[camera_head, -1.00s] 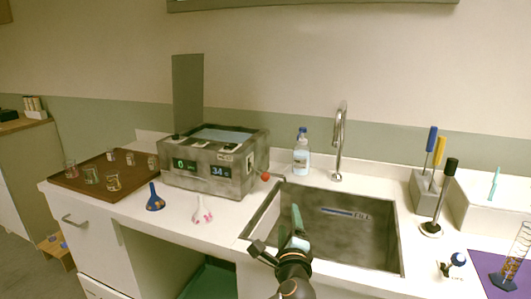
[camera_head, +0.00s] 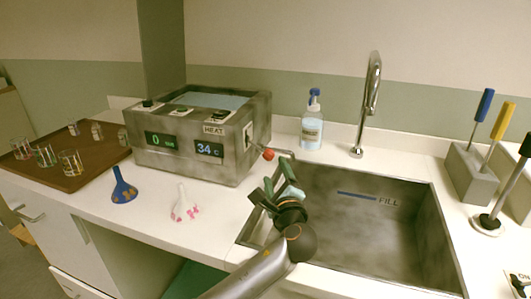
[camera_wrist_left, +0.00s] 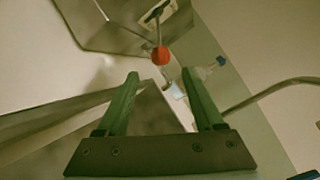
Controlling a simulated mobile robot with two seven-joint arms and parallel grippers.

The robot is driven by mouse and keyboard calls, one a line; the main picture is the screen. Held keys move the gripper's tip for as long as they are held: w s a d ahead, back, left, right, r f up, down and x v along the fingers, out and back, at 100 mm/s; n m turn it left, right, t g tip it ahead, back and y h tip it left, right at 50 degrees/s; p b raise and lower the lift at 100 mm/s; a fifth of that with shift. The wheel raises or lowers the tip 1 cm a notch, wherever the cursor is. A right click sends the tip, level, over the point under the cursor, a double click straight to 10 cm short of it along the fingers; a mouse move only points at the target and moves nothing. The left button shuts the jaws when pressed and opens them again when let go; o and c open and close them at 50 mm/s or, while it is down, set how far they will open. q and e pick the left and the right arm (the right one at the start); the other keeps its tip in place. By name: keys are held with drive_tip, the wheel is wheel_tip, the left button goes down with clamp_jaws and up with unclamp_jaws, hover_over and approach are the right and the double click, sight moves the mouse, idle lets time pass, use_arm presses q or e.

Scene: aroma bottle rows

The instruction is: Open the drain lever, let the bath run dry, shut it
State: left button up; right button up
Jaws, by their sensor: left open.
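The bath (camera_head: 190,150) is a grey metal box on the counter, with water (camera_head: 212,99) visible in its open top. Its displays read 0 and 34 C. The drain lever (camera_head: 268,154), with a red ball end, sticks out from its right side toward the sink. My left gripper (camera_head: 275,177) is open and empty, just below the red ball in the head view, over the sink's left edge. In the left wrist view the red ball (camera_wrist_left: 160,55) shows just beyond and between the green fingertips (camera_wrist_left: 160,75). My right gripper is out of view.
The sink (camera_head: 385,225) with a FILL line lies to the right, under a tall tap (camera_head: 371,100). A blue-capped bottle (camera_head: 312,125) stands behind. A brown tray (camera_head: 85,172) with glassware is left.

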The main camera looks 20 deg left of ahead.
sight(267, 149)
use_arm(q)
drive_tip(key=b+x, duration=0.1)
drive_tip(key=x, duration=1.1)
drive_tip(key=shift+a+r, duration=0.1)
drive_tip(key=shift+c, duration=0.4)
clamp_jaws()
idle(0.8)
